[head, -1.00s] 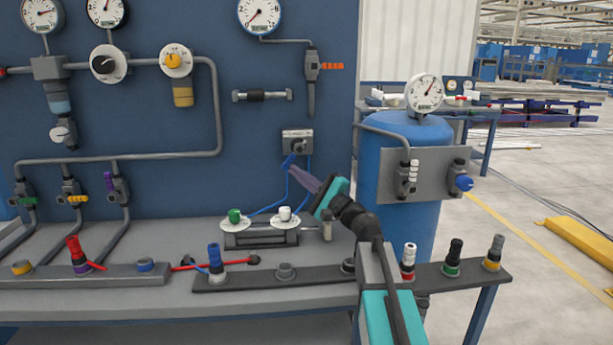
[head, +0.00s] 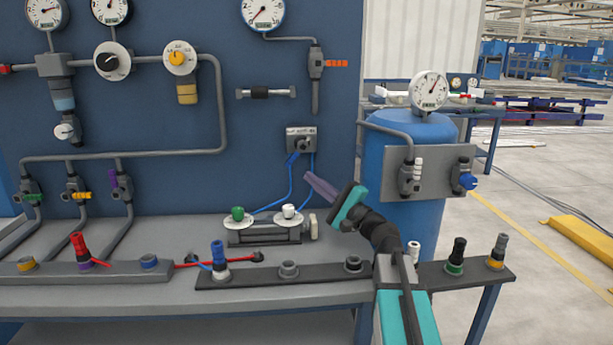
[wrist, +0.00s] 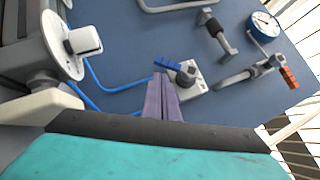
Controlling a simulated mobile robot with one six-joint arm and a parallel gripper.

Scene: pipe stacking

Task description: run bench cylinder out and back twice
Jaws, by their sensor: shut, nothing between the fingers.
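The bench cylinder (head: 268,237) lies on the bench, a grey body with a green knob (head: 237,213) and a white knob (head: 289,210) on top. Its rod end (head: 313,227) sits close against the body's right end. A grey valve (head: 300,139) on the blue panel has blue tubes running down to the cylinder. In the wrist view, its blue lever (wrist: 166,64) extends left from the dark knob (wrist: 187,71). My gripper (head: 309,177), with purple fingers, is shut and empty just below the valve. In the wrist view, the fingertips (wrist: 160,76) are near the lever; contact is unclear.
A blue tank (head: 397,175) with a gauge (head: 429,90) stands right of the panel, close to my arm. Fitting rails (head: 305,276) run along the bench front, under my arm. Pipes and gauges cover the panel's left. The space directly in front of the valve is free.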

